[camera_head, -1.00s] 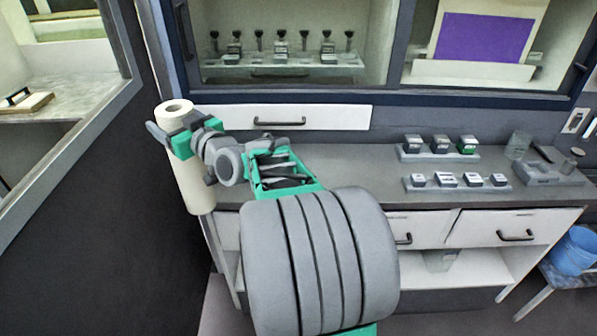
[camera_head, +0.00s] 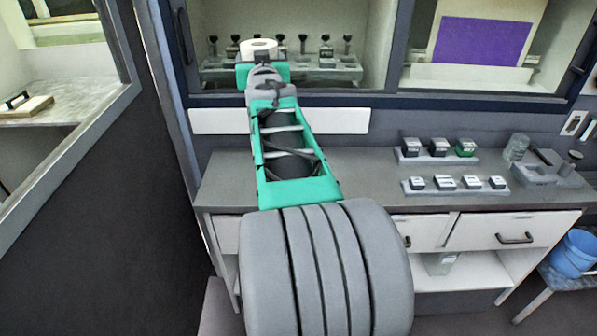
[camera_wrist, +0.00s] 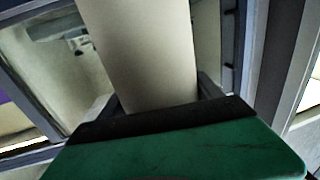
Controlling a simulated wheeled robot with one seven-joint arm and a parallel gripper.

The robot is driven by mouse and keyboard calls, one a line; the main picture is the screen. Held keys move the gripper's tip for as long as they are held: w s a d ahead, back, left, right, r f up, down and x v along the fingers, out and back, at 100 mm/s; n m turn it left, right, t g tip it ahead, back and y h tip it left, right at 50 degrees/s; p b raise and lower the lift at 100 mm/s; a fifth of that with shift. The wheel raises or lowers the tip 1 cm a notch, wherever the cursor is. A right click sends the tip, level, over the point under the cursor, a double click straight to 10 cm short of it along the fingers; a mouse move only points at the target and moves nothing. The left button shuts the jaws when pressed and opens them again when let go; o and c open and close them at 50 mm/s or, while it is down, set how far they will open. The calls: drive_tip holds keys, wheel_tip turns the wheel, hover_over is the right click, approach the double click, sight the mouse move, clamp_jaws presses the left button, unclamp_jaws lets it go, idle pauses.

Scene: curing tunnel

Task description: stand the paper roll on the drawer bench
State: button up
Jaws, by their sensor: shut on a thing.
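The paper roll (camera_head: 258,45) is a white cylinder with a hole in its top end. In the head view only its top shows, beyond my gripper (camera_head: 262,68), in front of the upper cabinet opening. In the wrist view the pale roll (camera_wrist: 147,50) stands between my gripper's fingers (camera_wrist: 160,100), which are shut on it. It looks about upright; its lower end is hidden behind my arm. The drawer bench (camera_head: 370,170) has a grey top with white drawers below. My arm reaches over its left part.
Small labelled blocks stand on two racks (camera_head: 455,185) on the bench's right half. A clear beaker (camera_head: 517,147) and a grey tray (camera_head: 545,174) are further right. The bench top left of the racks is mostly clear. Stoppered items stand on a shelf (camera_head: 345,74) in the cabinet.

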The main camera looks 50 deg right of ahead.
drive_tip(key=s+d+f+p, duration=0.4)
drive_tip(key=s+d+f, duration=0.3)
drive_tip(key=d+f, duration=0.5)
drive_tip(key=shift+s+f, duration=0.3)
drive_tip(key=shift+f, duration=0.2)
drive_tip(key=o, duration=2.1)
drive_tip(key=shift+f, duration=0.1)
